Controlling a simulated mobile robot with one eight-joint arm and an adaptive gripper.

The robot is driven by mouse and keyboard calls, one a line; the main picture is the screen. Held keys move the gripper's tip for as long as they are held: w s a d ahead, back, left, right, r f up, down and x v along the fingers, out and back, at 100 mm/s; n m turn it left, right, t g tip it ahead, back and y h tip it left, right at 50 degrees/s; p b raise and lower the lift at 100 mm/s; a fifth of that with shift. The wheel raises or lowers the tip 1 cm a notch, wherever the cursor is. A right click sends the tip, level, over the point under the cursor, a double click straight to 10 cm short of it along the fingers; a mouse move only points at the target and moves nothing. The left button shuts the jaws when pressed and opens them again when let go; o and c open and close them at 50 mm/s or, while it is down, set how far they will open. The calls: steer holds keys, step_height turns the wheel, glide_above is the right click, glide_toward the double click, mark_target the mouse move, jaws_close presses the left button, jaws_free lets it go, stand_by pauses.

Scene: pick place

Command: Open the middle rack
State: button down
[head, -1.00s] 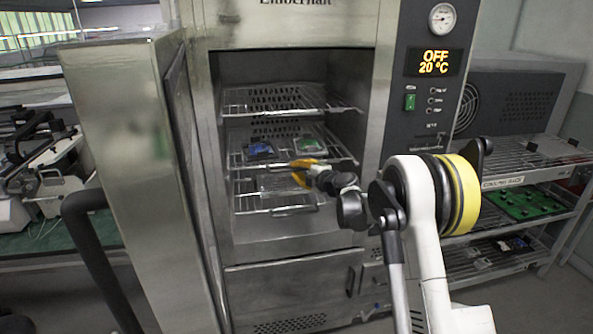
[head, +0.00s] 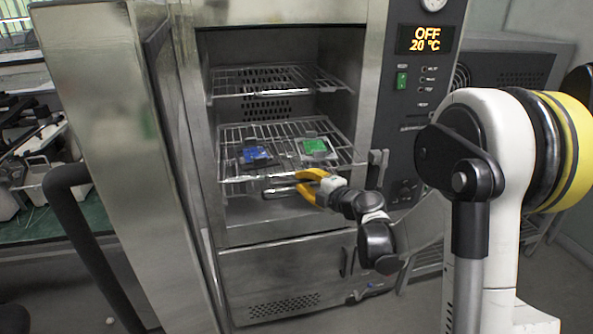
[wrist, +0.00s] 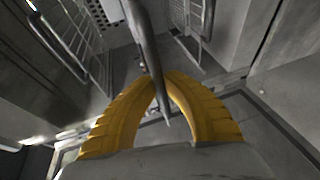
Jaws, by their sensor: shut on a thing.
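The middle rack (head: 284,131) is a wire shelf in the open steel oven, with a blue board (head: 255,155) and a green board (head: 318,147) lying on it. It sits forward toward me, its front near the oven mouth. My yellow-fingered gripper (head: 300,182) is at the rack's front, shut on its metal bar handle (head: 277,190). In the wrist view the handle (wrist: 145,45) runs between the two fingers (wrist: 163,82).
The upper rack (head: 268,80) is empty and set back inside the oven. The oven door (head: 95,150) stands open at the left with a dark handle (head: 70,190). The control panel (head: 420,75) reads OFF, 20 °C. Floor in front of the oven is clear.

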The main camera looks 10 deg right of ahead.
steer(key=shift+s, duration=2.35)
steer(key=c, duration=1.5)
jaws_free()
steer(key=shift+o, duration=0.2)
steer(key=shift+s, duration=0.1)
steer(key=v, duration=1.2)
